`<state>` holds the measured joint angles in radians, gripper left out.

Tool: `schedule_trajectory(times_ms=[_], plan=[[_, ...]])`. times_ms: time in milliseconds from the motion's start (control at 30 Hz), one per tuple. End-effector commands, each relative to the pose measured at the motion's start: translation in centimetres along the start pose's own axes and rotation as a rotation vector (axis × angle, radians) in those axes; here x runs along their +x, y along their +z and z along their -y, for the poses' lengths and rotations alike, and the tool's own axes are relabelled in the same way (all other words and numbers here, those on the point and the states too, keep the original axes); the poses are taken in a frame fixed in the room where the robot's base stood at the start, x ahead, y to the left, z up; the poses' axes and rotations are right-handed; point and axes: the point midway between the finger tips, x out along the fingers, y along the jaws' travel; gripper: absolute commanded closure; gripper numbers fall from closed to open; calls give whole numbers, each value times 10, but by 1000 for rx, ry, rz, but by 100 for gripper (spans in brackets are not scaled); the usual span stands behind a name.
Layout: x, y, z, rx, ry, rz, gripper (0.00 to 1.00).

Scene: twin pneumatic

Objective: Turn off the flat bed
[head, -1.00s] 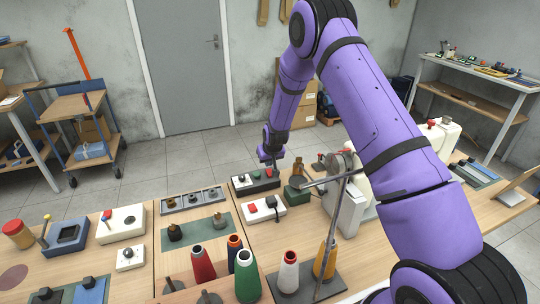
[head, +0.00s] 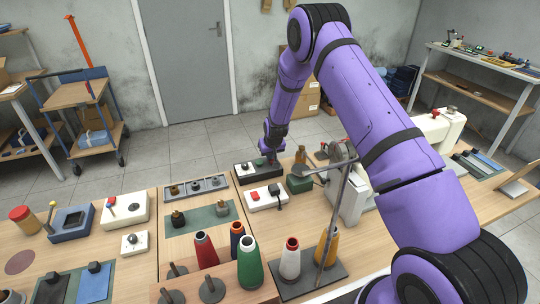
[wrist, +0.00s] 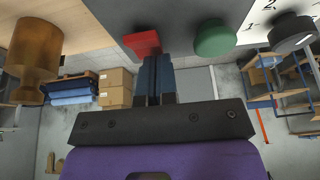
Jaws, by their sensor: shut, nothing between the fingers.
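A black control box (head: 250,175) stands at the table's far edge in the head view. In the wrist view its face (wrist: 180,15) fills the top and bears a red button (wrist: 142,43), a green button (wrist: 214,38) and a grey knob (wrist: 292,33) beside a white label with "1" and "2". My gripper (wrist: 154,62) is shut and empty, its fingertips right at the red button. I cannot tell whether they press it. In the head view my gripper (head: 272,160) hangs over the box's right end. A white sewing machine (head: 352,196) stands to the right.
A white box (head: 264,198) with a red switch lies in front of the black box. A dark green block (head: 299,183) and a brown turned piece (wrist: 38,50) are close on the right. Thread cones, including a green one (head: 248,264), stand nearer me.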

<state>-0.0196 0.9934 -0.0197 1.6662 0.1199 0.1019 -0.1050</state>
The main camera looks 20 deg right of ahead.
Motion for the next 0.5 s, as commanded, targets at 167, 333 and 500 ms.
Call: schedule_trajectory(times_ms=[167, 333, 500], plan=[[2, 4, 0, 0, 0, 6, 100], [1, 8, 0, 0, 0, 8, 100], [-2, 15, 0, 1, -1, 11, 100]])
